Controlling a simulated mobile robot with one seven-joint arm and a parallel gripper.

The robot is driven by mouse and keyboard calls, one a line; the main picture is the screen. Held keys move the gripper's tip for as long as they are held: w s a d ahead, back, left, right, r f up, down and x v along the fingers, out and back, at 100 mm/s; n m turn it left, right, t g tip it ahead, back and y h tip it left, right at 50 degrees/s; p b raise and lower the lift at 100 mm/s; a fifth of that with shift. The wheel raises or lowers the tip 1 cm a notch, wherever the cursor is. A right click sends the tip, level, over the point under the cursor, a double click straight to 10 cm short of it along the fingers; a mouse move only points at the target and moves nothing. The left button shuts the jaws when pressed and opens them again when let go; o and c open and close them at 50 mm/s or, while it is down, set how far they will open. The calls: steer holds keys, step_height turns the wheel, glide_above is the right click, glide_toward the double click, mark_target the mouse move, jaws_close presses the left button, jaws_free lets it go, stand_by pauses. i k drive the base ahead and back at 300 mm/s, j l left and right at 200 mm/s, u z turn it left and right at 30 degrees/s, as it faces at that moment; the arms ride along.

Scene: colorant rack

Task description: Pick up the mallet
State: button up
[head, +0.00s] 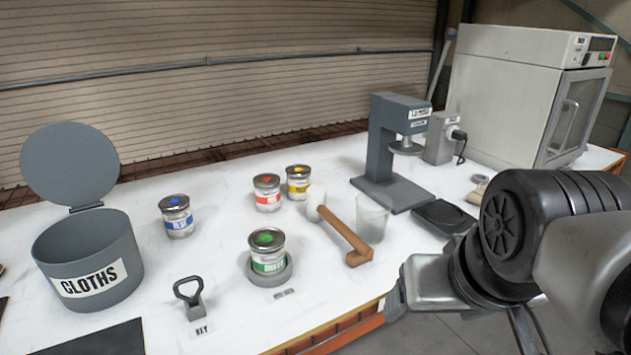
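My gripper (398,296) is at the lower right, near the bench's front edge, to the right of and apart from the mallet. Its fingers are seen from the side, and I cannot tell whether they are open or shut. Nothing shows in it.
Around the mallet are the clear cup (372,215), a green-labelled can (267,255) on a round base, and red (267,193) and yellow (298,182) cans. A grey press (385,150) stands behind. A cloths bin (88,262) with its lid raised is at left.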

mark_target(317, 211)
steer(key=i+l, duration=0.15)
steer(key=i+l+u, duration=0.4)
steer(key=l+u, duration=0.3)
steer(key=u, duration=0.9)
